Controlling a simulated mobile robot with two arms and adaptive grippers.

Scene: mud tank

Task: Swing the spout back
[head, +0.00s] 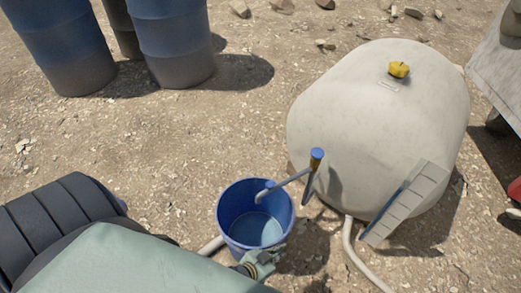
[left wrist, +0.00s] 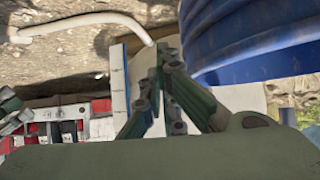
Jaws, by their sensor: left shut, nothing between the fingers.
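The right gripper is not visible.
A yellow cap (head: 399,69) tops the tank. A grey slatted panel (head: 405,203) leans at its front right. A pale hose (head: 356,250) runs along the ground. Blue barrels (head: 172,40) stand at the back left. Gravelly ground left of the tank is open.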

